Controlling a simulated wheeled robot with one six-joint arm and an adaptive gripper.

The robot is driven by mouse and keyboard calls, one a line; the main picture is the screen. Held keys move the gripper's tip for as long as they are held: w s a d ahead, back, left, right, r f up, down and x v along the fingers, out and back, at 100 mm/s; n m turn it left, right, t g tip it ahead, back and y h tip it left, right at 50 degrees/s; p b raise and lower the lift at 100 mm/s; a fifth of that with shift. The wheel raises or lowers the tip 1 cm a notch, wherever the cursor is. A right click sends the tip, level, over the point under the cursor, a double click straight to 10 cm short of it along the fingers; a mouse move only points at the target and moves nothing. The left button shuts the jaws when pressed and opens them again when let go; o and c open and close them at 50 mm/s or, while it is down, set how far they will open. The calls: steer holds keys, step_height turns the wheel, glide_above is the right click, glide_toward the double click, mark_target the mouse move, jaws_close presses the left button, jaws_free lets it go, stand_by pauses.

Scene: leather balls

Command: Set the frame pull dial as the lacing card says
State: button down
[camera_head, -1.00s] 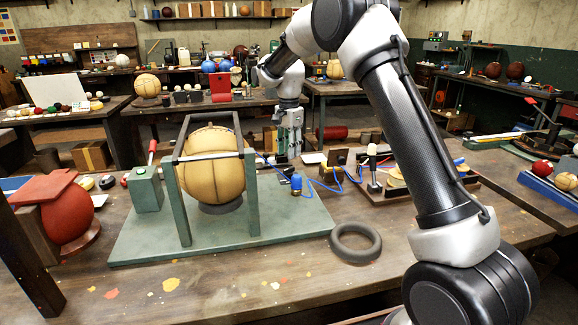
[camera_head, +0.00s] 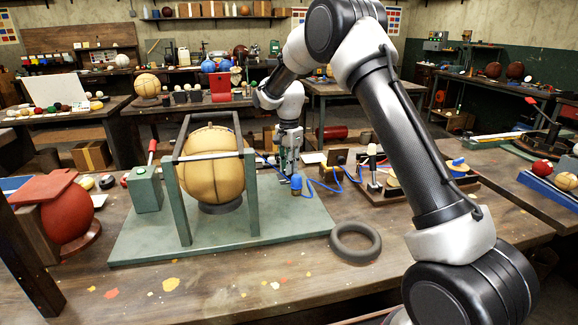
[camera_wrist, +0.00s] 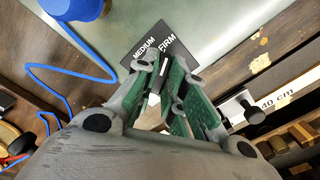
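A black plate (camera_wrist: 138,68) with the white words MEDIUM and FIRM lies on the edge of the pale green base in the wrist view. My gripper (camera_wrist: 163,64) is right over this plate, its green fingers close together with a narrow gap. The fingers hide the dial's knob and the rest of its markings, and I cannot tell whether they touch it. A tan laced ball (camera_head: 212,170) sits in the green upright frame (camera_head: 250,195). I cannot make out a readable lacing card.
A blue cylinder (camera_head: 296,184) with a blue cord stands close by the gripper; the cylinder also shows in the wrist view (camera_wrist: 72,8). A dark ring (camera_head: 356,243) lies on the table. A wooden tool board (camera_head: 415,192) is to the right. The front of the table is mostly clear.

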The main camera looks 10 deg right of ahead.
steer(key=shift+n, duration=0.4)
steer(key=n, duration=0.4)
steer(key=shift+n, duration=0.4)
steer(key=n, duration=0.6)
stand_by(0.4)
steer(key=c, duration=1.5)
jaws_free()
steer(key=shift+r, duration=0.1)
step_height(320, 180, up, 12)
steer(key=shift+f, duration=0.1)
